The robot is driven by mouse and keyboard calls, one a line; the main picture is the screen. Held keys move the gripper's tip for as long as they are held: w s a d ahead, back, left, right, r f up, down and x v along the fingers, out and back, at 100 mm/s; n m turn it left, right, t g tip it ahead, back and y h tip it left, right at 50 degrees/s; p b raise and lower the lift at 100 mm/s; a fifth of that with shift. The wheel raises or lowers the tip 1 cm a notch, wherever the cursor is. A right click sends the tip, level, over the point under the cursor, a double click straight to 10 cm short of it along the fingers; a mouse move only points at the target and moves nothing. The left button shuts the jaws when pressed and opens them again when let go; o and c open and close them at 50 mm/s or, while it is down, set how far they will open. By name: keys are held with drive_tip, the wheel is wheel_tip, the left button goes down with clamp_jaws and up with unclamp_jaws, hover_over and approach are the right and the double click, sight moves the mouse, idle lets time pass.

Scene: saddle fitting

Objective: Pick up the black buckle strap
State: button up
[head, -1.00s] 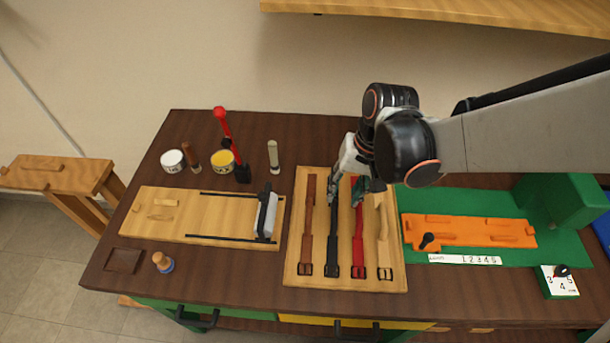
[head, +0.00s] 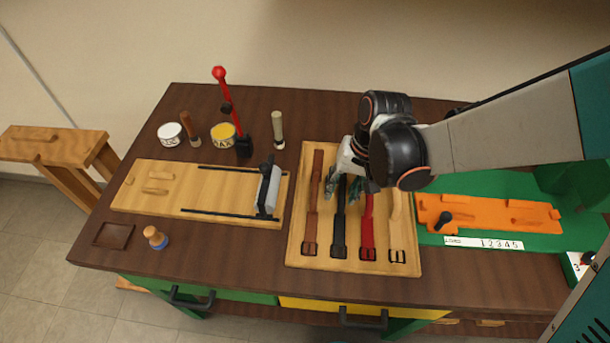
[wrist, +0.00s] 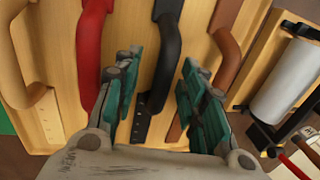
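The black buckle strap (head: 339,225) lies on the wooden board between the brown strap (head: 312,205) and the red strap (head: 367,225), its buckle towards the front edge. My gripper (head: 350,188) is over the upper part of the straps. In the wrist view my gripper (wrist: 158,98) is open and empty, with the black strap (wrist: 164,55) running between its two green-padded fingers. The fingers look apart from the strap on both sides. The gripper and arm hide part of the strap's upper end in the head view.
A tan strap (head: 396,235) lies at the right of the strap board (head: 300,258). A clamp board (head: 150,205) is to the left, and an orange block (head: 490,215) on a green base to the right. Jars and tools stand behind on the left.

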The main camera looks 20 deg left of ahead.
drive_tip(key=shift+s+a+r, duration=0.1)
drive_tip(key=shift+s, duration=0.15)
clamp_jaws()
drive_tip(key=shift+r, duration=0.2)
